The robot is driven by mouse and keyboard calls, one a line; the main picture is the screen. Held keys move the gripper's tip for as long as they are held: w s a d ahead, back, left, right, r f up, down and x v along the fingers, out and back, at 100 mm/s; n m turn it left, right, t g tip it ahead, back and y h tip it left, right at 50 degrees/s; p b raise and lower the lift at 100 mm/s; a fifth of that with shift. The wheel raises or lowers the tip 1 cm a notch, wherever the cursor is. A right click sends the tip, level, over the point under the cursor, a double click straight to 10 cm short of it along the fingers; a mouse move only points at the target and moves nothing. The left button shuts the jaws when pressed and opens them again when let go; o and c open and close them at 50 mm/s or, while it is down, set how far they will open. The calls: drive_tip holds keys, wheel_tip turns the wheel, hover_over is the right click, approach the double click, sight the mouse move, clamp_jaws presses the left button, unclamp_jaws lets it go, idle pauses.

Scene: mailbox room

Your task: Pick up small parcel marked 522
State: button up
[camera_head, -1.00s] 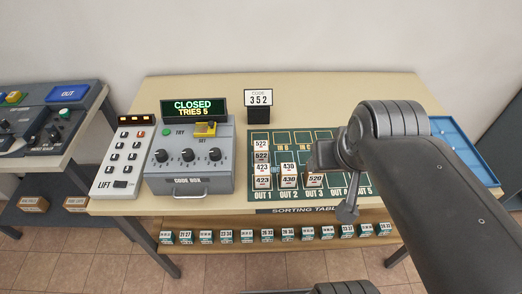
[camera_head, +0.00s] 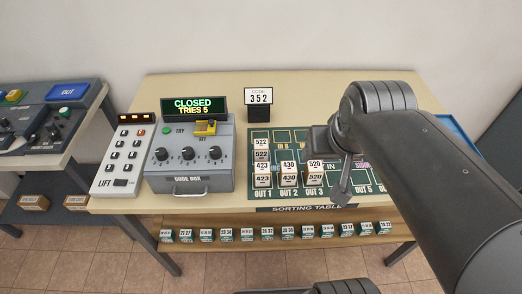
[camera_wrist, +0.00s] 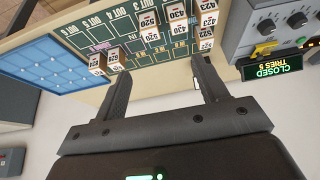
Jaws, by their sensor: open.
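The small parcel marked 522 (camera_head: 261,144) stands in the OUT 1 column of the green sorting mat (camera_head: 257,191), right behind a parcel marked 423 (camera_head: 262,169). In the wrist view parcel 522 (camera_wrist: 206,38) shows at the upper right, just beyond the right fingertip. My gripper (camera_wrist: 160,68) is open, with nothing between its fingers, and hangs over the mat.
Parcels 430 (camera_head: 289,168) and 520 (camera_head: 315,166) stand in OUT 2 and OUT 3. More parcels (camera_wrist: 97,64) stand near the mat's IN part. The code box (camera_head: 188,160) is left of the mat; a code sign 352 (camera_head: 258,97) stands behind. A blue tray (camera_wrist: 50,68) lies beyond the mat.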

drive_tip(key=w+a+f+g, duration=0.2)
drive_tip(key=w+a+f, duration=0.15)
drive_tip(key=w, duration=0.65)
drive_tip(key=g, duration=0.2)
hover_over(261, 144)
drive_tip(key=s, duration=0.1)
wheel_tip(261, 144, down, 8)
drive_tip(key=shift+f, duration=0.1)
drive_tip(key=shift+w+a+f, duration=0.15)
drive_tip(key=shift+w+f, duration=0.05)
drive_tip(key=shift+f, duration=0.45)
drive_tip(key=f, duration=0.6)
drive_tip(key=w+f, duration=0.1)
drive_tip(key=f, duration=0.3)
drive_tip(key=c, duration=1)
drive_tip(key=shift+c, duration=0.5)
drive_tip(key=shift+r, duration=0.1)
